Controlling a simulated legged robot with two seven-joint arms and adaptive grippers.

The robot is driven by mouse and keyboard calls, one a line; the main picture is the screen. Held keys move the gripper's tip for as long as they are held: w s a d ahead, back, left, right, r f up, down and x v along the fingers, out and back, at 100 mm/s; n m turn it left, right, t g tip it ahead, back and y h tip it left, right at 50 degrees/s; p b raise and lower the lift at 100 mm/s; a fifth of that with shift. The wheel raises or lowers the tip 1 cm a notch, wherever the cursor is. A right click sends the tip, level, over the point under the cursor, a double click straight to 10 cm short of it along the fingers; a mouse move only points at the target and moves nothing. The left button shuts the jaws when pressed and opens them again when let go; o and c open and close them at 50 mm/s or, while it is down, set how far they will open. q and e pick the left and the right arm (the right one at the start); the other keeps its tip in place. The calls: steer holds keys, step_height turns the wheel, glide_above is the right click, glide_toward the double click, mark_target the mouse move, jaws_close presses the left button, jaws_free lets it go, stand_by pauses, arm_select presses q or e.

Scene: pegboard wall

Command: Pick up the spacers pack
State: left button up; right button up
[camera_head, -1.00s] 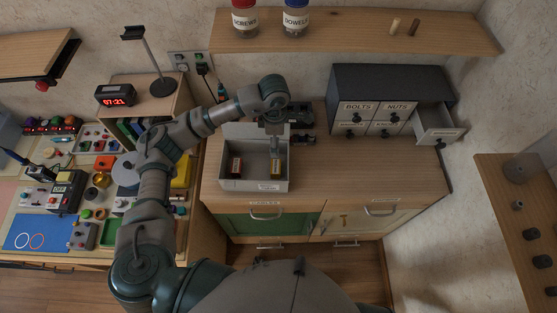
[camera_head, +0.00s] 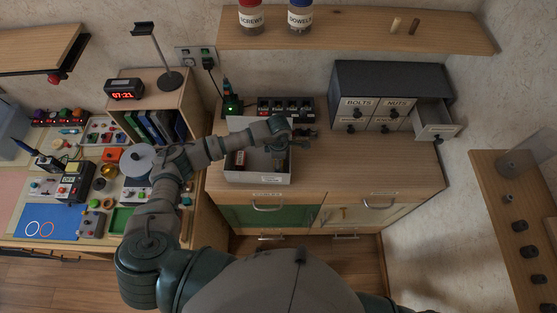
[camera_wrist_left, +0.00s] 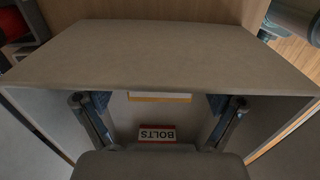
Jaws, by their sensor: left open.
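The open grey box (camera_head: 258,178) stands on the cabinet top. A dark red pack (camera_head: 240,160) shows in its left part. My left gripper (camera_head: 280,155) reaches down at the box's right part, its fingers largely hidden by the arm. In the left wrist view the two fingers (camera_wrist_left: 160,105) are spread wide, with nothing seen held. A red-edged label reading BOLTS (camera_wrist_left: 157,134) shows low between them. A yellow-edged label (camera_wrist_left: 160,97) is partly hidden behind the grey wall (camera_wrist_left: 180,55). No spacers lettering is readable. My right gripper is out of view.
A black rack (camera_head: 285,106) stands behind the box. A dark drawer unit (camera_head: 390,90) with an open drawer (camera_head: 437,120) is to the right. A shelf (camera_head: 360,28) with jars hangs above. The cabinet top (camera_head: 375,172) right of the box is clear.

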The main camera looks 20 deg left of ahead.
arm_select(q)
steer(key=shift+f, duration=0.2)
steer(key=c, duration=1.2)
steer(key=shift+c, duration=0.2)
